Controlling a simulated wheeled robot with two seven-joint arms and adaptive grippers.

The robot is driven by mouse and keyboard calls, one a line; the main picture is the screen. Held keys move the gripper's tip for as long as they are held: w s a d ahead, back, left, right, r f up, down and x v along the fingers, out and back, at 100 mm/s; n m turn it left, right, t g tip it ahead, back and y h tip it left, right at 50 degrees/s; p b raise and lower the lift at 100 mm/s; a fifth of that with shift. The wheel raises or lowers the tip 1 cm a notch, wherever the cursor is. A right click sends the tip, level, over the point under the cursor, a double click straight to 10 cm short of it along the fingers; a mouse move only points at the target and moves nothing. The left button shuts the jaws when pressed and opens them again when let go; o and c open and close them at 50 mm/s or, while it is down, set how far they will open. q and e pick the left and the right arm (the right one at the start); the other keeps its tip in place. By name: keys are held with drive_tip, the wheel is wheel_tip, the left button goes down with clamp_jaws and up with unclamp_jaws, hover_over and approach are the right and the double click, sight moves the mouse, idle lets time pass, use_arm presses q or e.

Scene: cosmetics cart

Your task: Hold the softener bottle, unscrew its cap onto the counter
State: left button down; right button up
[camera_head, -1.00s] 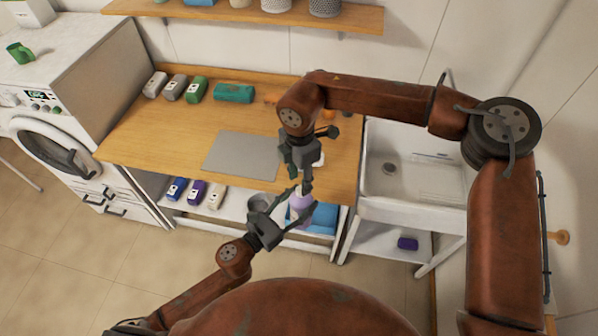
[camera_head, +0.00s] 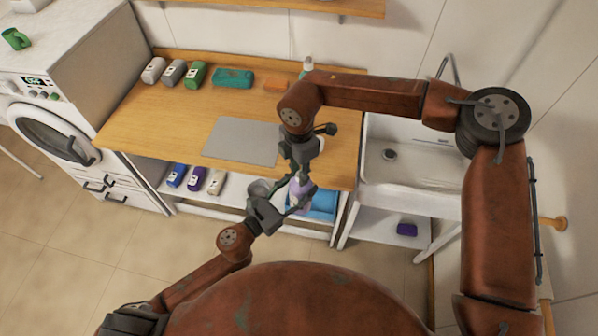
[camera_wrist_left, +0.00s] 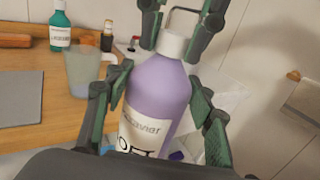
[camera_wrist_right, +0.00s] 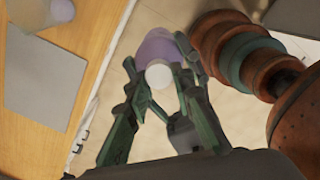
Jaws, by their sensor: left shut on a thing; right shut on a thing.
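The softener bottle (camera_wrist_left: 155,100) is purple with a white label and stands upright in my left gripper, tilted a little in the left wrist view. My left gripper (camera_wrist_left: 160,108) is shut around its body. The white cap (camera_wrist_left: 171,45) sits at the bottle's top. My right gripper (camera_wrist_right: 158,70) points down from above and is shut on the cap, which also shows in the right wrist view (camera_wrist_right: 158,78). In the head view the bottle (camera_head: 297,197) is partly hidden by both grippers, in front of the wooden counter (camera_head: 140,125). I cannot tell how far the cap is turned.
A grey mat (camera_head: 240,141) lies on the counter. A clear jug (camera_wrist_left: 84,66) and a green bottle (camera_wrist_left: 60,27) stand there. A sink (camera_head: 410,170) is to the right. The counter's left front is free.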

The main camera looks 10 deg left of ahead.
drive_tip(key=shift+w+r, duration=0.1)
clamp_jaws()
